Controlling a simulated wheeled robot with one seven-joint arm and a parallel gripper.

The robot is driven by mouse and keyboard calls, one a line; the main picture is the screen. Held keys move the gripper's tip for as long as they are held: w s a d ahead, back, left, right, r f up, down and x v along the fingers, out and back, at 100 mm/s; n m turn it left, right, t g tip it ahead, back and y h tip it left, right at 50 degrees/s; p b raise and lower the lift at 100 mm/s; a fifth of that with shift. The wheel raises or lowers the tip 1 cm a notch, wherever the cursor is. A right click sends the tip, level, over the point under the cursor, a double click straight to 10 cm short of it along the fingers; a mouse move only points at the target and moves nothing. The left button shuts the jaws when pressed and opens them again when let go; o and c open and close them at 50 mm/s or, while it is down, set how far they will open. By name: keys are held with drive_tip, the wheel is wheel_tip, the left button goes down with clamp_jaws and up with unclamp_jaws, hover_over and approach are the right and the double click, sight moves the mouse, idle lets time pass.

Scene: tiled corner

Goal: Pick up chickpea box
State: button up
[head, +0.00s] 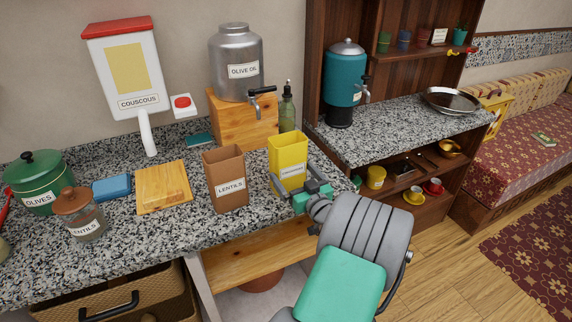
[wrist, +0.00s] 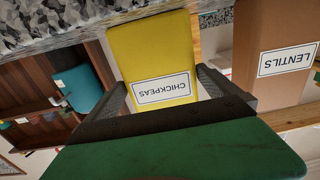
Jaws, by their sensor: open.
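The chickpea box (head: 288,153) is a tall yellow open-topped box with a white label, upright on the speckled counter. In the wrist view the chickpea box (wrist: 152,55) shows upside down with its CHICKPEAS label readable. My gripper (head: 292,184) is at the front of the box, with its fingers spread on either side of its lower part. In the wrist view my gripper (wrist: 163,85) is open, one dark finger at each side of the box. I cannot tell whether either finger touches it.
A brown lentils box (head: 226,180) stands just left of the chickpea box. A wooden block (head: 232,121) with the olive oil dispenser (head: 236,65) and a green bottle (head: 287,108) stand behind. A cutting board (head: 163,187) lies further left. A wooden shelf unit (head: 330,75) rises at the right.

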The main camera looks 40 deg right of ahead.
sight(293, 172)
drive_tip(key=p+x, duration=0.1)
drive_tip(key=x, duration=0.3)
drive_tip(key=shift+w, duration=0.1)
drive_tip(key=shift+c, duration=0.6)
drive_tip(key=c, duration=1.5)
drive_tip(key=shift+r, duration=0.1)
drive_tip(key=shift+c, duration=0.3)
drive_tip(key=shift+r, duration=0.1)
